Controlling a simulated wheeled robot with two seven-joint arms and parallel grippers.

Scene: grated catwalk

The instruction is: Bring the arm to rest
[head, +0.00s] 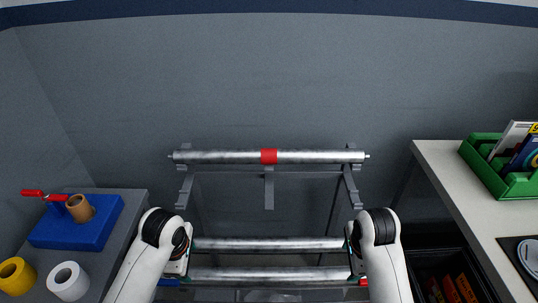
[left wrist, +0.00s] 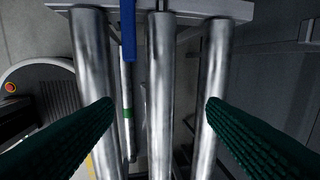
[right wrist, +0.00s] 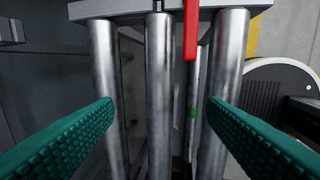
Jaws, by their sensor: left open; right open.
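My left gripper (head: 182,262) and right gripper (head: 356,262) hang down near the two ends of the lower pipes of a rack. In the left wrist view the green ridged fingers of the left gripper (left wrist: 160,106) are wide apart, with a bare metal pipe (left wrist: 160,80) showing in the gap. In the right wrist view the right gripper (right wrist: 160,106) is likewise open, with a pipe (right wrist: 158,80) in its gap. Neither gripper is closed on anything. I cannot tell how far the fingers are above the pipes.
A grey table at left carries a blue block (head: 60,232), a yellow roll (head: 16,275) and a white roll (head: 68,281). A pale counter at right holds a green crate (head: 488,178).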

